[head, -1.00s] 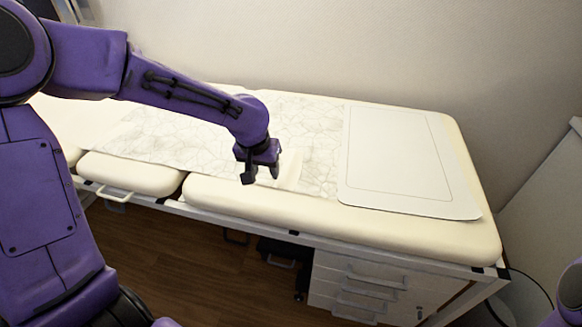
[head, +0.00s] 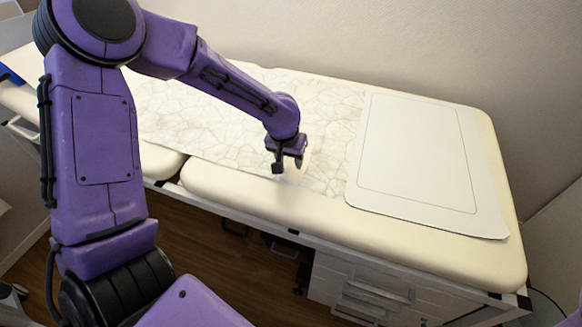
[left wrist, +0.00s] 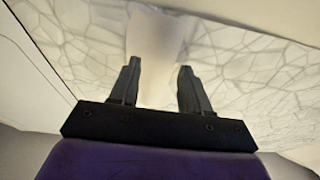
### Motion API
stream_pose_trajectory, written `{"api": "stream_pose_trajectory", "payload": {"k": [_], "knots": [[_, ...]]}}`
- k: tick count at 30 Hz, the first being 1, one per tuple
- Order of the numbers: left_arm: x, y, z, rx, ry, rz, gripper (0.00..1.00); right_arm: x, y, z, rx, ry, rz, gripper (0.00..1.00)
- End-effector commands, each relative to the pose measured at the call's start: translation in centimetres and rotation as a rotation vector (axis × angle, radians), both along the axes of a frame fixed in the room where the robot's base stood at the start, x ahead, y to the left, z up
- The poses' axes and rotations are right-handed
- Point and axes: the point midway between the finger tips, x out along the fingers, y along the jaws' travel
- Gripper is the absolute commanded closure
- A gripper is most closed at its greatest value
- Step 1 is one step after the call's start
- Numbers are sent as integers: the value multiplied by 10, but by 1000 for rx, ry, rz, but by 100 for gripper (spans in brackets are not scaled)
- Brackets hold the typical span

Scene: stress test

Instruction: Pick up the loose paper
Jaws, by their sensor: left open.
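A small plain pale sheet, which looks like the loose paper (left wrist: 158,40), lies across the edge of the crinkle-patterned covering in the left wrist view. In the head view it is mostly hidden behind my left gripper (head: 288,165). In the left wrist view the two fingers of my left gripper (left wrist: 158,72) stand apart, with the pale sheet showing between and beyond them. The gripper is open and empty. It hangs low over the front part of the padded bed; I cannot tell whether it touches the sheet. My right gripper is out of view.
The cream padded bed (head: 235,190) carries the long crinkle-patterned covering (head: 325,115). A flat white pad with an outlined border (head: 415,155) lies to the right of the gripper. White drawers (head: 350,290) stand beneath. A wall runs behind the bed.

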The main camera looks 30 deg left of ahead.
Motion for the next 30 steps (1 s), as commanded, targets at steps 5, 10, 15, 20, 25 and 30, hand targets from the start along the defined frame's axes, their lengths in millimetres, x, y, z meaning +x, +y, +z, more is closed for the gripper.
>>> {"api": "stream_pose_trajectory", "payload": {"k": [5, 10, 15, 20, 25, 30], "knots": [[5, 1, -16, 1, -2, -1, 53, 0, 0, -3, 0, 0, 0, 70], [5, 1, -16, 1, -3, -1, 53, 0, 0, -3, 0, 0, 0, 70], [5, 1, -15, 1, -3, -1, 100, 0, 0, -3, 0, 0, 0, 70], [5, 1, -15, 2, -2, -2, 100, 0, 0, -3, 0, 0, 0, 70], [5, 1, -13, 2, -3, -2, 100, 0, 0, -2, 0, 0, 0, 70], [6, 1, 7, 3, -6, -1, 100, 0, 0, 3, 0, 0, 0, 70]]}}
